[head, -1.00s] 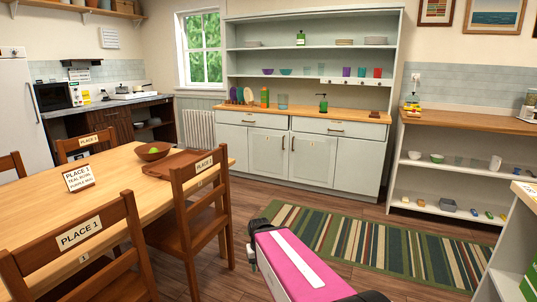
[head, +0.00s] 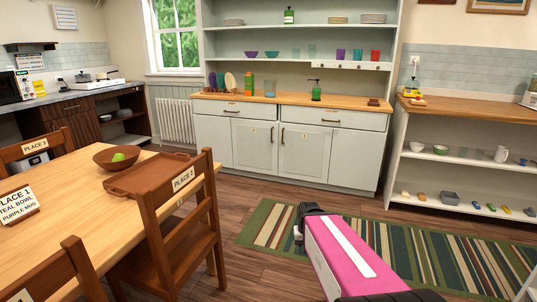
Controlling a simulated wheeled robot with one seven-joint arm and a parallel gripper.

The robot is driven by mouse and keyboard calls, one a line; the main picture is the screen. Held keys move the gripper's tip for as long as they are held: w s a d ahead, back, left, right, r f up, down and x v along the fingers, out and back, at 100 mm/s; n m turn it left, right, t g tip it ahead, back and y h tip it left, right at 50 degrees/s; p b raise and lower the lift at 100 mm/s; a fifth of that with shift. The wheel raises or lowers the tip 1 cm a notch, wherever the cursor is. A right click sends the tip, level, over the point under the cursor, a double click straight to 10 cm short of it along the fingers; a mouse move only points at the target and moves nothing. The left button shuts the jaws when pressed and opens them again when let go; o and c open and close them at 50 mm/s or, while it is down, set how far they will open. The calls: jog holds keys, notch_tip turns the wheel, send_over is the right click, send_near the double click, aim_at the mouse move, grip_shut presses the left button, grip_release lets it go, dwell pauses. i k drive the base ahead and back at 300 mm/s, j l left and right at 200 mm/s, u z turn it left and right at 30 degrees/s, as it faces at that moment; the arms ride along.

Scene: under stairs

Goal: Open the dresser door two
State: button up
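The pale grey-green dresser (head: 230,150) stands against the back wall in the head view, with a wooden counter and open shelves above. Below two drawers are its doors: a left middle door (head: 254,150) and a right middle door (head: 304,158), with dark upright handles side by side near their meeting edge. Plain panels flank them. Both doors look shut. I cannot read which is numbered two. My pink arm link with a white stripe is at the bottom, well short of the dresser. My gripper's fingers do not show.
A wooden table (head: 70,215) with chairs fills the left; the nearest chair (head: 190,215) stands between it and the rug. A striped rug (head: 265,225) lies before the dresser. Bare wood floor (head: 250,190) is free in front of the doors. A shelf unit (head: 440,165) stands at right.

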aim_at(255, 143)
jog(key=i+l+z, duration=0.3)
jog(key=i, duration=0.6)
jog(key=i+j+z, duration=0.25)
jog(key=i, duration=0.65)
jog(key=i+u, duration=0.35)
jog(key=i, duration=0.25)
jog(key=i+u, duration=0.3)
jog(key=i, duration=0.3)
jog(key=i+l+u, duration=0.35)
jog(key=i, duration=0.2)
jog(key=i+j, duration=0.05)
jog(key=j, duration=0.05)
